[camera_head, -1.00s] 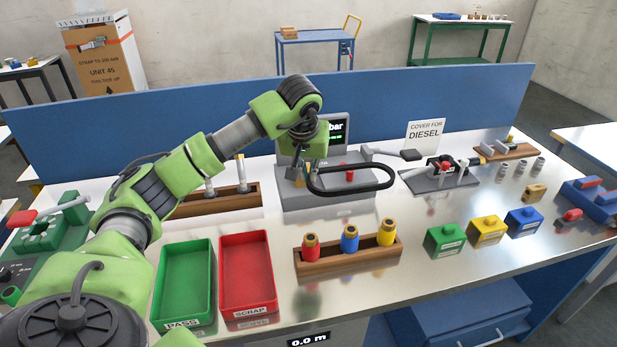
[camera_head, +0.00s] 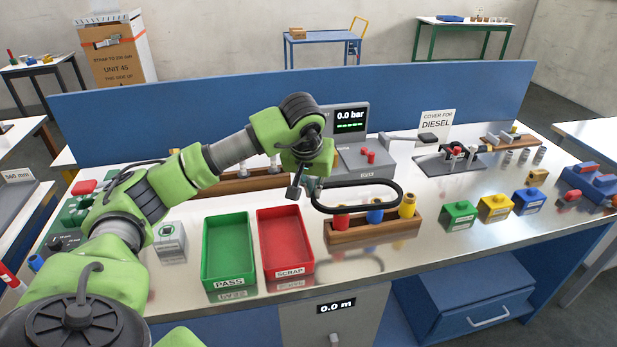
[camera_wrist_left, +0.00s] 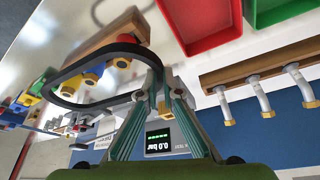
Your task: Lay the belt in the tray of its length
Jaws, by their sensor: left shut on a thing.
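My left gripper (camera_head: 310,186) is shut on the black belt (camera_head: 372,184), a closed loop held at its left end above the bench. The belt passes in front of the upper parts of the coloured bottles. In the left wrist view the belt (camera_wrist_left: 72,66) runs out to the left from between the fingers (camera_wrist_left: 160,88). A grey tray (camera_head: 18,222) with a sign reading 560 mm (camera_head: 16,177) shows at the far left, cut by the picture edge. No other length tray is seen. My right gripper is not in view.
A green PASS tray (camera_head: 228,278) and a red SCRAP tray (camera_head: 286,268) stand at the bench front. A wooden rack (camera_head: 345,237) with red, blue and yellow bottles is beside them. A tester (camera_head: 385,168) and a blue panel (camera_head: 240,108) are behind.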

